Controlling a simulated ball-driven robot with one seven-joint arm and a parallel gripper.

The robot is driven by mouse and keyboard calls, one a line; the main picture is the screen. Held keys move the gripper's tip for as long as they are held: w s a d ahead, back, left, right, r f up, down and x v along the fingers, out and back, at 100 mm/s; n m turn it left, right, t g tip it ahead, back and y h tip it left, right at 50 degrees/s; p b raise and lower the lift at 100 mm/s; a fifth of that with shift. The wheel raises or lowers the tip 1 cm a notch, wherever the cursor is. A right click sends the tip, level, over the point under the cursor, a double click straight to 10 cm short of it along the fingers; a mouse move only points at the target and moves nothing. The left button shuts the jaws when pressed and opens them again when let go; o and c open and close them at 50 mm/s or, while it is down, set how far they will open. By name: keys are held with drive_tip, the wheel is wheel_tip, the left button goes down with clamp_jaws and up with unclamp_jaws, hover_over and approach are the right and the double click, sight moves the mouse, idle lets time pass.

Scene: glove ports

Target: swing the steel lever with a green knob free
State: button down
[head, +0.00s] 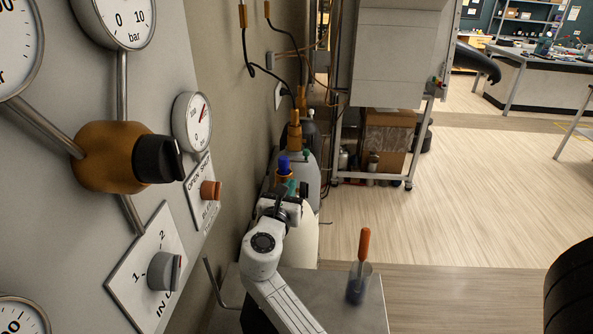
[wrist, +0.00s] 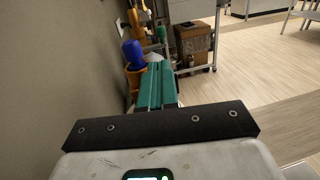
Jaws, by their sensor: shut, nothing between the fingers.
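My gripper (head: 291,188) is at the end of my white arm in the lower middle of the head view, beside the wall and in front of the gas cylinders. In the wrist view its two teal fingers (wrist: 157,84) are pressed together, with nothing between them. A small green piece (head: 305,153) shows among the cylinder tops beyond my gripper, and a green piece also shows in the wrist view (wrist: 161,33). I cannot tell whether it is the lever's green knob. No steel lever arm can be made out clearly with it.
A blue-capped orange fitting (wrist: 133,58) is just left of my fingers. A gauge panel with an orange-brown valve (head: 108,157) fills the left. A bent metal rod (head: 214,283) and a cup with an orange-handled tool (head: 364,247) are near my arm.

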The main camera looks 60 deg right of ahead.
sight(305, 155)
drive_tip(key=b+x, duration=0.5)
drive_tip(key=x, duration=0.7)
drive_tip(key=shift+d+f+b, duration=0.2)
drive_tip(key=shift+d+b, duration=0.05)
drive_tip(key=shift+b, duration=0.15)
drive_tip(key=shift+w+d+r, duration=0.1)
drive_tip(key=shift+w+d, duration=0.05)
drive_tip(key=shift+d, duration=0.35)
drive_tip(key=shift+d, duration=0.1)
